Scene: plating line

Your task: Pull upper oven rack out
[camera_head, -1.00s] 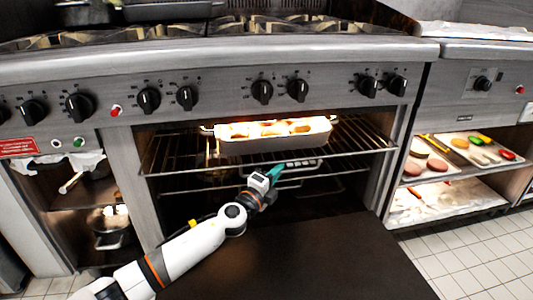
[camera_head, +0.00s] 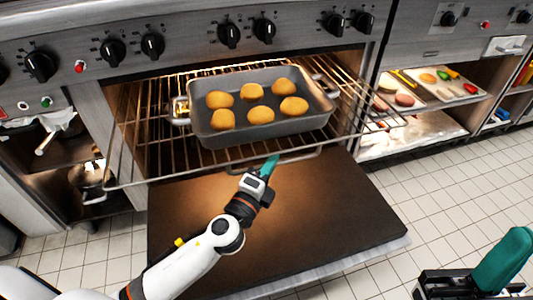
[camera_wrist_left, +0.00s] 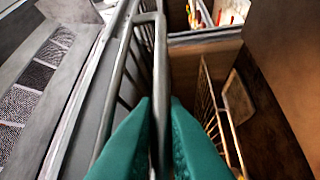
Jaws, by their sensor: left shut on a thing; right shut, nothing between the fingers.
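The upper oven rack (camera_head: 135,160) sticks well out of the oven over the lowered door. It carries a grey baking tray (camera_head: 262,130) with several browned rolls (camera_head: 250,91) on it. My left gripper (camera_head: 270,165) is shut on the rack's front handle bar. In the left wrist view the teal fingers (camera_wrist_left: 160,135) pinch the metal bar (camera_wrist_left: 160,70) between them. My right gripper (camera_head: 500,265) is at the lower right corner of the head view, shut and empty, away from the rack.
The open oven door (camera_head: 330,205) lies flat below the rack. Shelves at right hold trays of food (camera_head: 435,85). A pot (camera_head: 90,180) stands on a shelf at left. Tiled floor (camera_head: 450,190) is free to the right of the door.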

